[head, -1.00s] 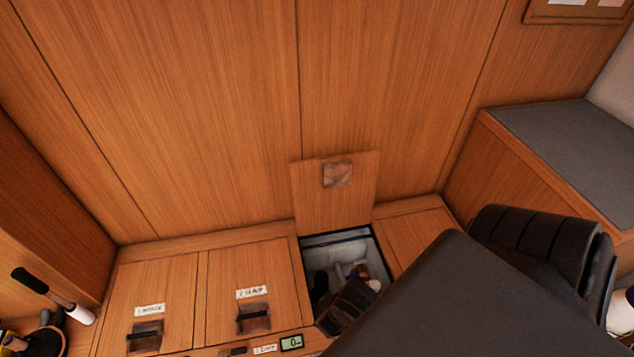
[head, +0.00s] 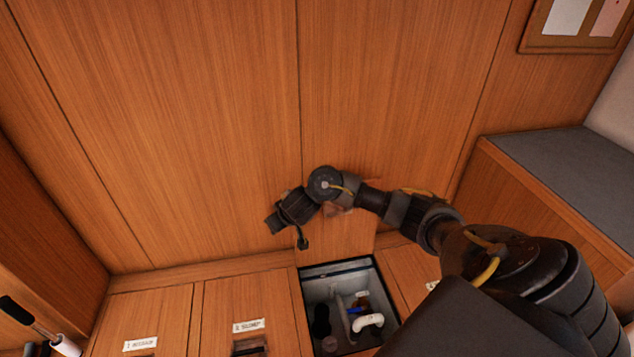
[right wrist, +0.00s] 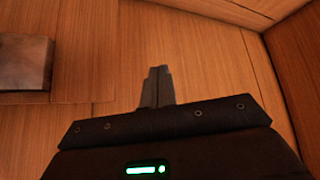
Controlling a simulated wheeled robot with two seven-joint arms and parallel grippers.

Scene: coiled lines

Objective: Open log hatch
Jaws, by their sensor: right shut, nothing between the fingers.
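The open hatch (head: 345,300) is a square hole in the wooden floor panel. Inside show a white pipe fitting, a blue part and a black round part. Its wooden lid (head: 335,243) stands up against the back wall, partly hidden by my right arm. The lid's metal plate (right wrist: 22,65) shows at the left of the right wrist view. My right gripper (head: 275,225) is in front of the wall at the lid's left. Its fingers show shut and empty in the right wrist view (right wrist: 157,85). My left gripper is out of view.
Two shut hatches with white labels, the first (head: 145,315) and the second (head: 240,300), lie left of the opening. A grey-topped bench (head: 560,170) stands at the right. A black-handled tool (head: 30,318) is at the lower left.

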